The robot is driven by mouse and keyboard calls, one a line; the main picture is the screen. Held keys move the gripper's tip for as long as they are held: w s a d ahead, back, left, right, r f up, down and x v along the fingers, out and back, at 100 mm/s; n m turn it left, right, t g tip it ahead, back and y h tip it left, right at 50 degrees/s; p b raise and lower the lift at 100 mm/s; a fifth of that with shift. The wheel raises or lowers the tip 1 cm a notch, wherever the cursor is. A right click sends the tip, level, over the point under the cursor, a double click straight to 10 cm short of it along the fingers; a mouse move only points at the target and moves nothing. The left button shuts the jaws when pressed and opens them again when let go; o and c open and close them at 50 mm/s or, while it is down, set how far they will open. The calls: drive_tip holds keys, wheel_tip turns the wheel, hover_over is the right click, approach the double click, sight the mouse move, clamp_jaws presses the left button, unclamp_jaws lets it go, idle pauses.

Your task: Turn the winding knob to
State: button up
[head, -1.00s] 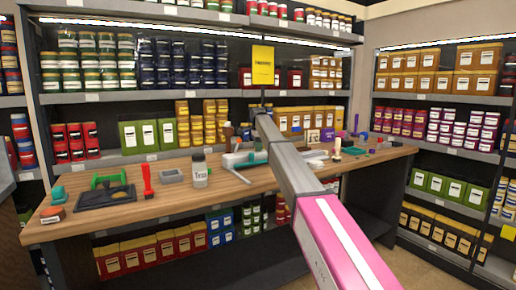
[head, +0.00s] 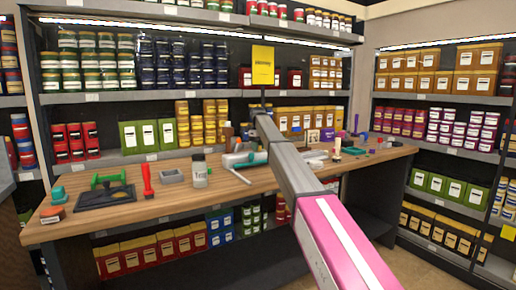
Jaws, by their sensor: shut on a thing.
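My arm reaches from the bottom right up over the workbench, with a pink link nearest me and a grey link beyond it. The grey link bends at its far end, and my gripper is hidden or cannot be made out behind it. A pale grey and teal device (head: 240,160) lies on the bench just left of the grey link, partly covered by it. I cannot tell whether it is the vacuum pump. No winding knob can be made out at this size.
Shelves of tins and boxes stand behind.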

drive_tip(key=shift+m, duration=2.1)
drive_tip(key=o, duration=0.9)
wheel_tip(320, 180, up, 11)
drive_tip(key=shift+f, duration=0.1)
